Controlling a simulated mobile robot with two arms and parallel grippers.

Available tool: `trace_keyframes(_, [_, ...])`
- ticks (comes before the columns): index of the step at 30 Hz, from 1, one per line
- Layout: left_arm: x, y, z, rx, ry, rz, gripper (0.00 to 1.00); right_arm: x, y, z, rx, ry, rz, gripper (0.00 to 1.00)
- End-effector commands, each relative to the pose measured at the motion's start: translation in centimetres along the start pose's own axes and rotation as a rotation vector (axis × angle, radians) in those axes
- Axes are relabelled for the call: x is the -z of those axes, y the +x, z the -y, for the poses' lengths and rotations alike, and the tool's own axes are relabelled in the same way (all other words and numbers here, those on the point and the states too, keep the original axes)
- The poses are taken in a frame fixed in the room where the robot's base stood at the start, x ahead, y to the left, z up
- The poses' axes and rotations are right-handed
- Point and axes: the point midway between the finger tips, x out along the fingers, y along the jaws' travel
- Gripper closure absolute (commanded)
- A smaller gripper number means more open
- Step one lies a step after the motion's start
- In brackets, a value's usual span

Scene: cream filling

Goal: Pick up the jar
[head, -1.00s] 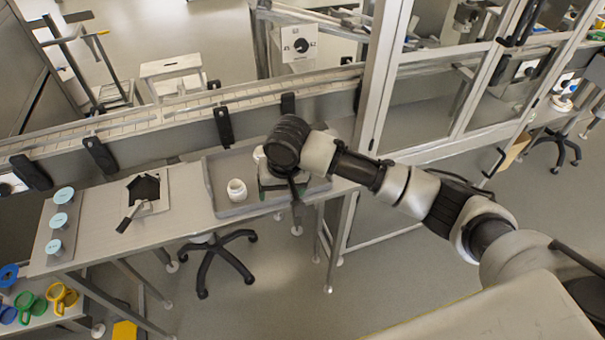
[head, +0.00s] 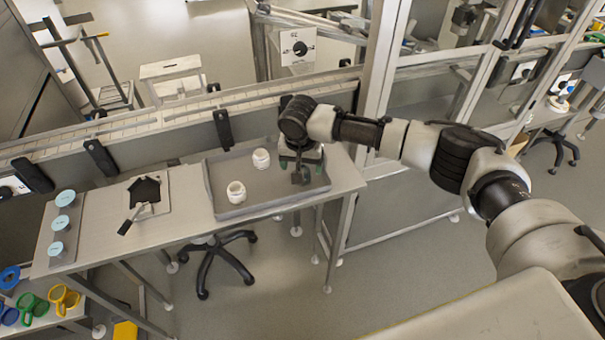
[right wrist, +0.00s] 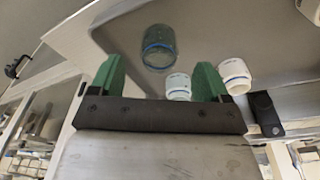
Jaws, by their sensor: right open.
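In the head view, two white jars stand in the grey tray (head: 247,211): a front jar (head: 236,192) and a back jar (head: 261,159). My right gripper (head: 299,178) is over the tray's right part, right of the white jars. In the right wrist view its green fingers (right wrist: 160,66) are apart with nothing held. The see-through jar appears beyond and between the fingertips. My left gripper is not in view.
A conveyor (head: 150,125) runs behind the table. Coloured mugs (head: 62,298) stand at lower left. A frame post (head: 380,80) rises behind my right arm.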

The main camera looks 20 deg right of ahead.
Motion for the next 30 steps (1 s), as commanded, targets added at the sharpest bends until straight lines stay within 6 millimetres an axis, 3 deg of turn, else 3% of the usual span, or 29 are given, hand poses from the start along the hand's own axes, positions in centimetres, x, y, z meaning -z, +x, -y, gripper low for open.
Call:
trace_keyframes(6, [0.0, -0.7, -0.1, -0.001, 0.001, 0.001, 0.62, -0.1, 2.9, -0.2, -0.002, 0.001, 0.000, 0.23])
trace_keyframes(15, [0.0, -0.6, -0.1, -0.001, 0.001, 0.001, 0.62, -0.1, 3.3, -0.2, 0.000, 0.000, 0.000, 0.24])
trace_keyframes(25, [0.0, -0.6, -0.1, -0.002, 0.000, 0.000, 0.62, -0.1, 3.3, -0.2, 0.000, 0.000, 0.000, 0.75])
trace_keyframes(30, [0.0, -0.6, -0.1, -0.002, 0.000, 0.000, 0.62, -0.1, 3.3, -0.2, 0.000, 0.000, 0.000, 0.76])
